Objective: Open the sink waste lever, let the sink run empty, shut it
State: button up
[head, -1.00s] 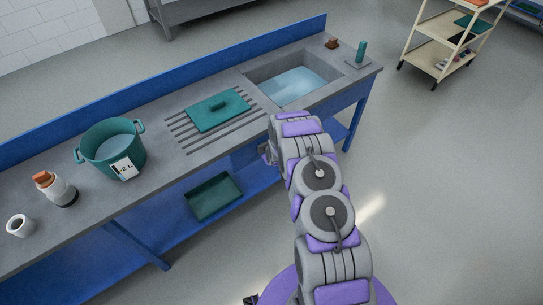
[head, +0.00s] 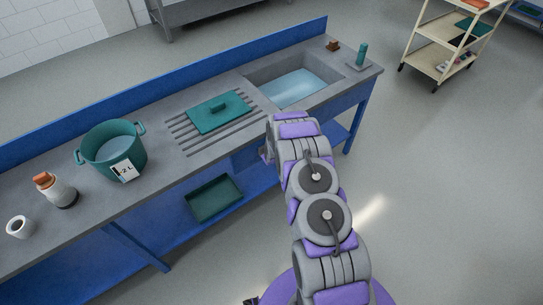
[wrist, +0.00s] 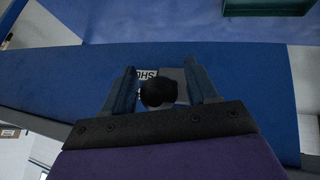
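The sink (head: 252,77) at the right end of the bench holds pale blue water (head: 292,88). In the wrist view, a dark round knob (wrist: 158,92), apparently the waste lever's end, stands in front of a blue panel. A black-and-white label (wrist: 147,74), partly hidden by the knob, shows behind it. My gripper (wrist: 161,82) is open, its two fingers on either side of the knob with a visible gap. In the head view my arm hides the gripper and the lever at the bench front below the sink.
A green tray (head: 214,198) is on the lower shelf.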

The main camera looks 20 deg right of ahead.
jog(key=p+v, duration=0.2)
jog(key=v, duration=1.5)
jog(key=shift+p, duration=0.3)
jog(key=shift+a+r, duration=0.1)
jog(key=s+a+r+m+g, duration=0.1)
jog(key=s+a+r+g, duration=0.15)
jog(key=s+r, duration=0.7)
jog(key=s+a+r+m+g, duration=0.1)
jog(key=s+a+r+g, duration=0.15)
jog(key=s+r, duration=0.75)
jog(key=s+a+r+g, duration=0.1)
jog(key=s+r, duration=0.3)
jog(key=s, duration=0.4)
jog(key=s+a+r+m+g, duration=0.1)
jog(key=s+r, duration=0.4)
jog(key=s, duration=0.3)
jog(key=s+a+r+g+y, duration=0.1)
jog(key=s+r, duration=0.4)
jog(key=s, duration=0.3)
jog(key=shift+a+m+g, duration=0.25)
jog(key=shift+m+g, duration=0.05)
jog(key=shift+g, duration=0.1)
